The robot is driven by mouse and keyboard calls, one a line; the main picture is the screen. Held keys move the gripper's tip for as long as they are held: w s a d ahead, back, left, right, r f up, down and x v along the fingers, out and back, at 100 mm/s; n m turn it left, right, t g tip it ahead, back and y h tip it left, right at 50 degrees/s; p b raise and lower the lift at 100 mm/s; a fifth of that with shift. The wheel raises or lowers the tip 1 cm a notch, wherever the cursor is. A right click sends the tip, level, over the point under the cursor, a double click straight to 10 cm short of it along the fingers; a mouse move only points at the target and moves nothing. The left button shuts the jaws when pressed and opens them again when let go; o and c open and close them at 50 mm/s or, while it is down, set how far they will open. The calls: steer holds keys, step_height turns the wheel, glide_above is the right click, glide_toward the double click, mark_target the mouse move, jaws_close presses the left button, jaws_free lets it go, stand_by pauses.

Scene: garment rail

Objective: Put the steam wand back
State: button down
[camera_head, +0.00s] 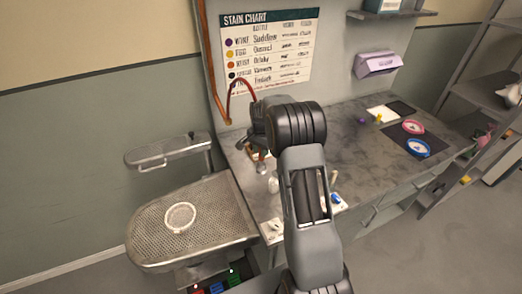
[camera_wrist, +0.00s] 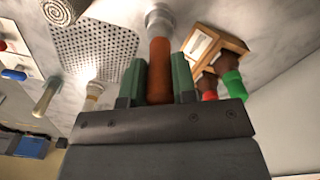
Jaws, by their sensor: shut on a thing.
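My gripper (camera_wrist: 158,75) is shut on an orange-brown cylindrical handle, which I take to be the steam wand (camera_wrist: 160,72); its green finger pads sit on both sides of it. A pale round end (camera_wrist: 160,16) shows beyond the handle. In the head view my arm hides most of the gripper (camera_head: 261,166) and the wand, over the left part of the grey counter (camera_head: 325,133). A red hose (camera_head: 240,82) loops down from beside the copper pipe (camera_head: 212,65) towards my wrist. I cannot make out the wand's holder.
A perforated board (camera_head: 190,222) with a white ring (camera_head: 180,217) stands left of the counter. In the wrist view, a perforated plate (camera_wrist: 78,45), a wooden box (camera_wrist: 208,47) and bottles with red and green caps (camera_wrist: 230,82) lie close around.

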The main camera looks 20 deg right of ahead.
steer(key=shift+f+b, duration=0.7)
steer(key=shift+f, duration=0.3)
stand_by(0.9)
steer(key=c, duration=0.5)
jaws_free()
steer(key=shift+r, duration=0.1)
stand_by(0.6)
steer(key=shift+r+p, duration=2.45)
steer(key=shift+r, duration=1.2)
